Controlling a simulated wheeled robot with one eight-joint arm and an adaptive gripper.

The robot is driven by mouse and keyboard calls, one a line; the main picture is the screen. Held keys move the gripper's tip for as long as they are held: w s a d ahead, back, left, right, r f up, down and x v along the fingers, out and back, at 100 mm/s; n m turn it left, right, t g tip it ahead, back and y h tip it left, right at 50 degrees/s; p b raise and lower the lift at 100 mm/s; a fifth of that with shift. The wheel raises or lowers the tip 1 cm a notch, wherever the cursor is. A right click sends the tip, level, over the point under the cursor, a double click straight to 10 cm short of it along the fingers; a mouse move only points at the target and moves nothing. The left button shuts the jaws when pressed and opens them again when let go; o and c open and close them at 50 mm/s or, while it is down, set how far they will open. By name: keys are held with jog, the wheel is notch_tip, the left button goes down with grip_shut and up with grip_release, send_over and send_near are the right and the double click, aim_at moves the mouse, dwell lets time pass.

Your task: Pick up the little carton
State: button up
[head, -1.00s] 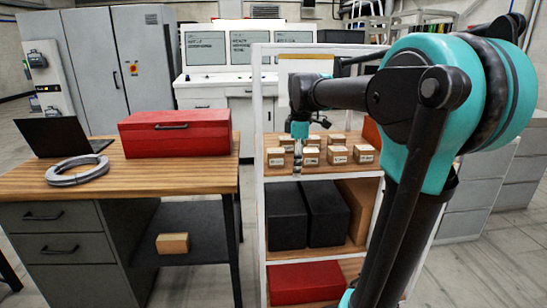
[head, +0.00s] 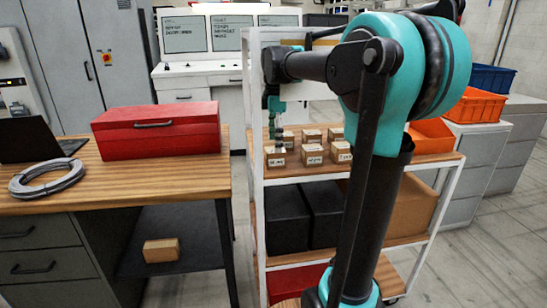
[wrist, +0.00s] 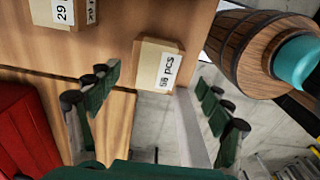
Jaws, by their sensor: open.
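Several little cartons stand on the top board of the white-framed shelf, among them the front-left one (head: 276,157), a middle one (head: 313,154) and a right one (head: 341,151). Another small carton (head: 161,252) lies on the bench's lower shelf. My gripper (head: 276,135) is above the shelf's front-left carton. In the wrist view its green fingers (wrist: 155,88) are spread apart with nothing between them. A carton labelled "56 pcs" (wrist: 150,62) lies just beyond the fingertips, and a carton labelled "29" (wrist: 55,12) is cut off at the top left.
The white shelf post (head: 258,180) stands close to my gripper. A red toolbox (head: 157,128) and a cable coil (head: 46,178) sit on the bench at left. An orange crate (head: 430,137) is at the shelf's right end. The wrist view shows a barrel-like wooden object (wrist: 245,42) at right.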

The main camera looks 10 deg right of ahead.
aim_at(275, 157)
jog(key=f, duration=0.5)
jog(key=shift+w+f, duration=0.1)
jog(key=shift+w, duration=0.25)
jog(key=c, duration=1.4)
jog(key=shift+o, duration=0.2)
